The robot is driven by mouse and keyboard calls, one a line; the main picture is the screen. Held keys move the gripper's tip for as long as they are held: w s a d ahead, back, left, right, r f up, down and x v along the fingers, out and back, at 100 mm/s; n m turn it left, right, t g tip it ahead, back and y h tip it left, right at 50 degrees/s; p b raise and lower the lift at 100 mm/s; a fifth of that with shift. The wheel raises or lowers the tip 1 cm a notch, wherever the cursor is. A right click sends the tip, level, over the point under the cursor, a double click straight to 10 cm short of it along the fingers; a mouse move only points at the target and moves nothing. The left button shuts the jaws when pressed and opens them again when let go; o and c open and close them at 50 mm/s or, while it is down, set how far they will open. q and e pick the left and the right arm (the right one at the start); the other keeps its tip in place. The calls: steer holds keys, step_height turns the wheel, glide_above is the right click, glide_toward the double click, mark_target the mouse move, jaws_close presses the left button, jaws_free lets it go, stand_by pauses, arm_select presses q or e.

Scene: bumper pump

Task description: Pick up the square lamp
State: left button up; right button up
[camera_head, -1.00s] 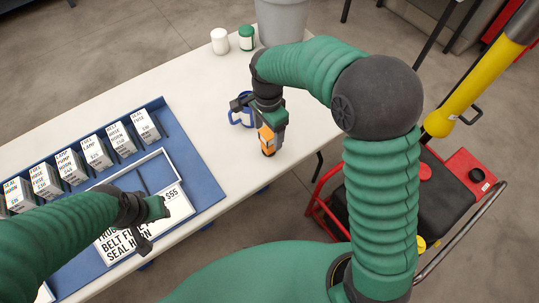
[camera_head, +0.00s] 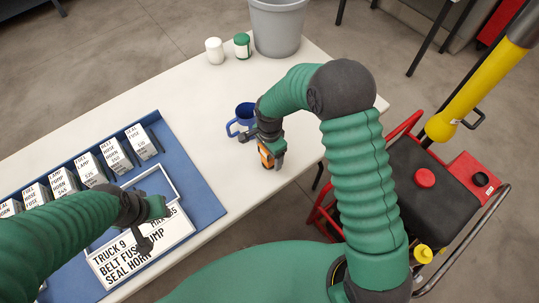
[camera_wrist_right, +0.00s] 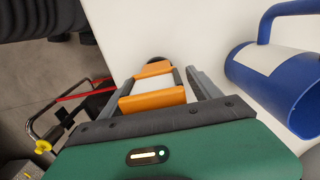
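The lamp is a small orange block with a pale panel (camera_wrist_right: 152,103), seen between the fingers of my right gripper (camera_wrist_right: 160,80) in the right wrist view. A narrow gap shows between the lamp and the right-hand finger, so the gripper looks open around it. In the head view my right gripper (camera_head: 270,150) points down at the table's right part, with the orange lamp (camera_head: 265,157) partly hidden by it. My left gripper (camera_head: 150,222) hovers over the lettered board (camera_head: 130,255); its finger opening is unclear.
A blue mug (camera_head: 243,117) stands close beside my right gripper, and is large in the wrist view (camera_wrist_right: 275,70). A blue tray (camera_head: 205,195) holds several labelled boxes. White (camera_head: 214,52) and green-lidded (camera_head: 242,46) jars and a grey bin (camera_head: 277,30) stand at the back. A red-framed machine (camera_head: 425,190) is right of the table.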

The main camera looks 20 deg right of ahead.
steer(key=shift+s+a+r, duration=0.1)
steer(key=shift+a+r, duration=0.05)
steer(key=c, duration=0.5)
jaws_close()
steer(key=shift+r, duration=0.1)
